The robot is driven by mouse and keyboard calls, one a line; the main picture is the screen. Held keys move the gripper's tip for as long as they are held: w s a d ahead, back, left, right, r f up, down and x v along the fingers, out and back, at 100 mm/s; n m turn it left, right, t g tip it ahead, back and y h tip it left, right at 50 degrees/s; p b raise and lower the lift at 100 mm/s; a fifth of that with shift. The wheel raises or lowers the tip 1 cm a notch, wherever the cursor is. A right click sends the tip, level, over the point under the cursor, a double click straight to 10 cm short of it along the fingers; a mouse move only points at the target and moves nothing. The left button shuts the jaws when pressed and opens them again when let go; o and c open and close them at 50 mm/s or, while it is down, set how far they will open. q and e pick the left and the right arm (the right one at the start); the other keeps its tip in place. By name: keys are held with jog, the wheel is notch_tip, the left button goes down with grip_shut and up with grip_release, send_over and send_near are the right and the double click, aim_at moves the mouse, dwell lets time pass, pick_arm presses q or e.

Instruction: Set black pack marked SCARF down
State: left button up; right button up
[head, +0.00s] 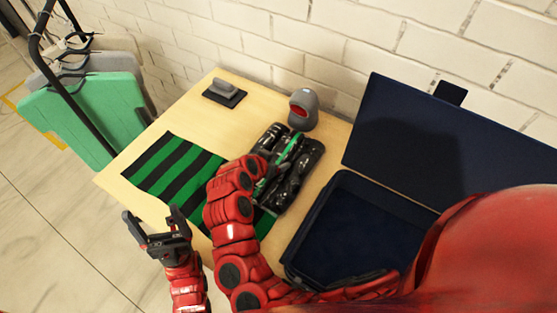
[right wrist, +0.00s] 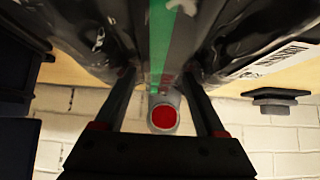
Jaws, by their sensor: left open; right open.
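A glossy black pack (head: 304,160) lies on the table, right of its middle, with a green and grey strip along it. No SCARF marking is readable. In the right wrist view the black wrapping (right wrist: 245,35) fills the top, with a white barcode label at the right. My right gripper (right wrist: 160,80) is open, its fingers close to the wrapping on either side of the strip; I cannot tell whether they touch. In the head view my right arm partly hides the pack. My left gripper (head: 156,220) is open and empty, off the table's front left edge.
A green and black striped cloth (head: 165,160) lies flat at the left. An open navy box (head: 345,200) with raised lid stands at the right. A grey scanner (head: 303,110) and a grey block on a dark pad (head: 225,92) sit at the back. A garment rack stands left.

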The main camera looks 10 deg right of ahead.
jog(key=shift+w+d+f, duration=0.1)
jog(key=shift+f, duration=0.05)
jog(key=c, duration=0.7)
grip_shut()
jog(key=shift+r, duration=0.2)
